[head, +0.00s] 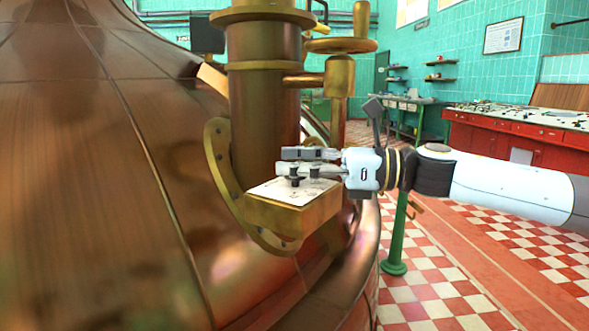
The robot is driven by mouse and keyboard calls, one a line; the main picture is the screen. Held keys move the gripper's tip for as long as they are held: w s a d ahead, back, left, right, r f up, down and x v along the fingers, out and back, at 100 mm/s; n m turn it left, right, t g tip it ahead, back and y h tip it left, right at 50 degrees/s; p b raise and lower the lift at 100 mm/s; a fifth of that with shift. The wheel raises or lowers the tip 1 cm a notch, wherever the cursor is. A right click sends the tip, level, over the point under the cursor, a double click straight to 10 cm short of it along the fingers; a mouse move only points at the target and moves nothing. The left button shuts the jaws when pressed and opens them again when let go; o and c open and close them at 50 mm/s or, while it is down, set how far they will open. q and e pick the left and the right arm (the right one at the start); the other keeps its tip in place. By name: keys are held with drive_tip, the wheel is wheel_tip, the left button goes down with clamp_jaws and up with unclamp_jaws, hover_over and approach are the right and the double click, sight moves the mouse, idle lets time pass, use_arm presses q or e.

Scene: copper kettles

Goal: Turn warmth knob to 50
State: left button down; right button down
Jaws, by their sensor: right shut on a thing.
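A brass control box (290,213) with a pale top plate sits on the copper kettle at the foot of a copper column. Small black knobs stand on the plate: one nearer the front (294,181) and one just right of it (314,173). Their labels and the warmth knob's setting are too small to read. My right gripper (284,161) reaches in from the right, its fingers level over the plate. It is shut on a knob, partly hidden by the fingers; I cannot tell which knob. My left gripper is not in view.
The large copper kettle (85,180) fills the left. The copper column (263,120) rises behind the box, with a brass handwheel (340,45) above my right gripper. A green post (396,235) stands on the checkered floor. A red console (520,140) is at the right.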

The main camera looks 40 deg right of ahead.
drive_tip(key=c, duration=0.9)
unclamp_jaws()
drive_tip(key=shift+d, duration=0.1)
drive_tip(key=shift+r, duration=0.15)
wheel_tip(320, 180, up, 10)
drive_tip(key=shift+f, duration=0.15)
